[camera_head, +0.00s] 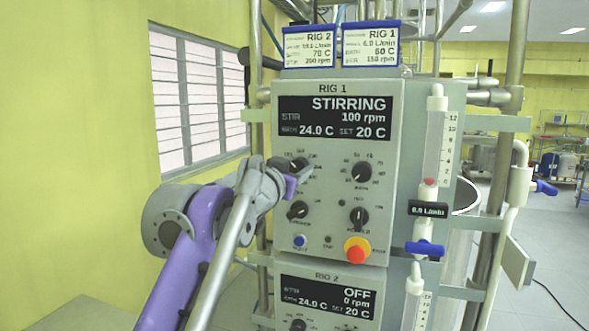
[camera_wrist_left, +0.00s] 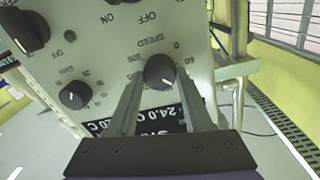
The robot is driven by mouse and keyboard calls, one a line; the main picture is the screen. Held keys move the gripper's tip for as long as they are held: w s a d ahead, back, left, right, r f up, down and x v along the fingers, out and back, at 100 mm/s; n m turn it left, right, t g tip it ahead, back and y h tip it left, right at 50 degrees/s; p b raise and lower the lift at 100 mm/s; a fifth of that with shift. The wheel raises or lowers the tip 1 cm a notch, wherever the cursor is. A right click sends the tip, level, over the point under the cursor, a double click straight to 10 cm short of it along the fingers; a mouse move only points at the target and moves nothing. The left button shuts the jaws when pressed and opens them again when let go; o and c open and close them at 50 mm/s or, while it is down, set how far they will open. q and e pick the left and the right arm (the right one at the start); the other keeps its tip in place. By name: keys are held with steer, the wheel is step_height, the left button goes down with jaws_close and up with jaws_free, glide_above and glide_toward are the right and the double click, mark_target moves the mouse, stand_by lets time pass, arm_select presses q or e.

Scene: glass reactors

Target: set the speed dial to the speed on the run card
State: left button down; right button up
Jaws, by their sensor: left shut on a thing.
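The Rig 1 panel (camera_head: 393,120) has a display (camera_head: 335,118) reading STIRRING, 100 rpm, 24.0 C and SET 20 C. The Rig 1 run card (camera_head: 370,47) seems to read 6.0 L/min, 60 C, 150 rpm. The black speed dial (camera_wrist_left: 160,70) is at the panel's upper left, labelled SPEED in the left wrist view; its top also shows in the head view (camera_head: 299,163). My left gripper (camera_wrist_left: 160,86) is shut on this dial, one finger on each side. The gripper partly hides the dial and its scale in the head view. My right gripper is not in view.
Other knobs are close by: a temperature dial (camera_head: 362,173), a lower left knob (camera_head: 297,210) and a lower right knob (camera_head: 359,217). A red stop button (camera_head: 356,250) is below. The Rig 2 panel (camera_head: 325,308) reads OFF. A flow tube (camera_head: 436,140) stands to the right.

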arm_select(q)
steer(key=m+p, duration=0.2)
steer(key=m, duration=0.1)
steer(key=shift+r+m, duration=0.15)
steer(key=shift+m, duration=0.25)
steer(key=m+p, duration=0.1)
steer(key=m, duration=0.3)
steer(key=shift+d+p, duration=0.1)
steer(key=shift+p, duration=0.25)
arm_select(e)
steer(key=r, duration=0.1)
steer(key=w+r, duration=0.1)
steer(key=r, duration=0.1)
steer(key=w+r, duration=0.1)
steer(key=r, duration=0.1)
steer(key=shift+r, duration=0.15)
arm_select(q)
steer(key=shift+m, duration=0.4)
steer(key=shift+c, duration=1.6)
jaws_free()
